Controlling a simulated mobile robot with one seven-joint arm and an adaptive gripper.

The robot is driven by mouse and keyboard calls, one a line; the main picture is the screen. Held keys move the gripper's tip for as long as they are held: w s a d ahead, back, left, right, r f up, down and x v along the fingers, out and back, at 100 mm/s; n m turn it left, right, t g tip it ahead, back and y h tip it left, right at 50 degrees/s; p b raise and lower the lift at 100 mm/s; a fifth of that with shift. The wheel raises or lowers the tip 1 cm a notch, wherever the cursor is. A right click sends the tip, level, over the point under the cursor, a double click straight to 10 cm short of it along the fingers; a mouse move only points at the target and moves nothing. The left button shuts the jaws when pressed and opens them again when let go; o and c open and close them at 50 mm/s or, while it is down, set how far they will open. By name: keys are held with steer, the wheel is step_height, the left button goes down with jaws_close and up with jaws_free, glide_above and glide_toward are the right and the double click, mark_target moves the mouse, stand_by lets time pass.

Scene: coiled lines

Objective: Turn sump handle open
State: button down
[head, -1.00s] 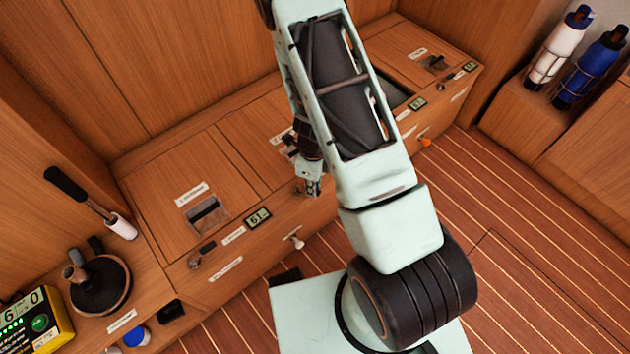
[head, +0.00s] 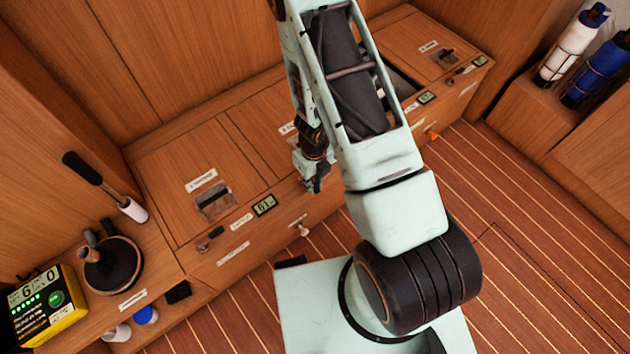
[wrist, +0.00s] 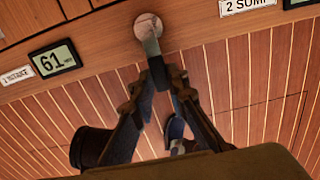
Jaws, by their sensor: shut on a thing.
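The sump handle (wrist: 152,44) shows in the wrist view as a short metal lever on a round plate on the locker's wooden front, near the "2 SUMP" label (wrist: 246,5). It hangs down from the plate, slightly tilted. My gripper (wrist: 158,76) is shut on the lever's lower end, with both fingertips at its tip. In the head view my gripper (head: 314,186) is at the front face of the locker bench (head: 262,240), and the handle is mostly hidden behind it.
A small knob (head: 301,228) sticks out low on the front. A winch (head: 110,263) stands at the left. The striped floor (head: 540,230) is clear at the right.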

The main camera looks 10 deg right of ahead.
steer(key=c, duration=1.9)
jaws_free()
steer(key=shift+r, duration=0.15)
step_height(320, 180, up, 12)
steer(key=shift+f, duration=0.1)
